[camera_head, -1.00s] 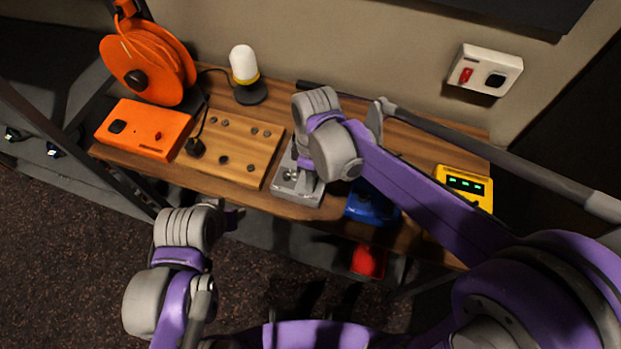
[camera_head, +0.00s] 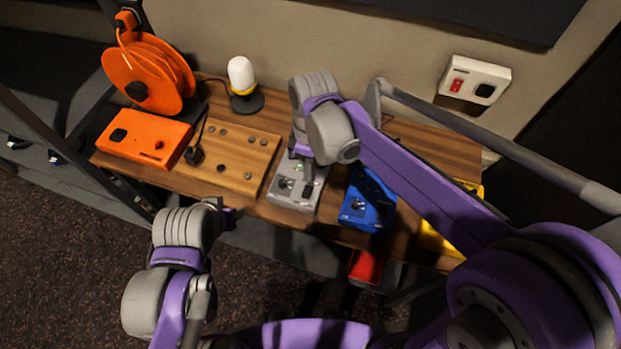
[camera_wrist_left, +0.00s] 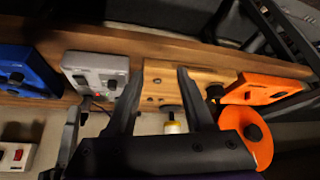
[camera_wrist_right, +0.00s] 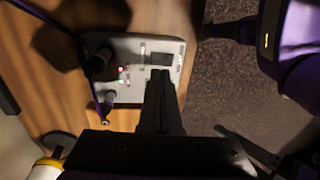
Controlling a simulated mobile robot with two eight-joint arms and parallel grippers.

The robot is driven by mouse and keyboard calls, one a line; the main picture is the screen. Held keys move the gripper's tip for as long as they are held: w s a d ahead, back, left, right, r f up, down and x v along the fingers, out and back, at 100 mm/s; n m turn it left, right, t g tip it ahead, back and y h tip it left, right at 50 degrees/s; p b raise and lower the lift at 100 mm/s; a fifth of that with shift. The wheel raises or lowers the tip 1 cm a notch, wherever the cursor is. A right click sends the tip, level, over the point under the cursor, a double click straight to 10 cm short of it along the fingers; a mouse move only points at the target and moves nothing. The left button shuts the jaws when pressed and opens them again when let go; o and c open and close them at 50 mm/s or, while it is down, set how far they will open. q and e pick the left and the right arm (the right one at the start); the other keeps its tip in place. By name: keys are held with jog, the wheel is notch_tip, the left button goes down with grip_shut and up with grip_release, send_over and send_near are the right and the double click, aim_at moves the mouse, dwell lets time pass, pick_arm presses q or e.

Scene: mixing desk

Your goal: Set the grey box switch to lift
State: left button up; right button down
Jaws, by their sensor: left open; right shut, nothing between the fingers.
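The grey box (camera_head: 287,202) sits on the desk between the wooden board and the blue box. A green light shows near its back edge. In the right wrist view the grey box (camera_wrist_right: 130,98) shows dark knobs, small red and green lights and a black rectangular part; I cannot read the switch position. My right gripper (camera_head: 300,154) is shut and empty over the box's back part; its fingers (camera_wrist_right: 162,76) cover part of the box in the right wrist view. Contact cannot be told. My left gripper (camera_head: 232,212) is open and empty, in front of the desk.
The wooden board (camera_head: 235,160), orange box (camera_head: 150,137) and orange reel (camera_head: 170,75) are to the left. The blue box (camera_head: 370,205) and a partly hidden yellow box (camera_head: 432,240) are to the right. A white-topped lamp (camera_head: 242,75) stands behind. A red bin (camera_head: 366,267) is below.

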notch_tip(320, 180, up, 9)
jog(key=w, duration=0.1)
jog(key=shift+d, duration=0.15)
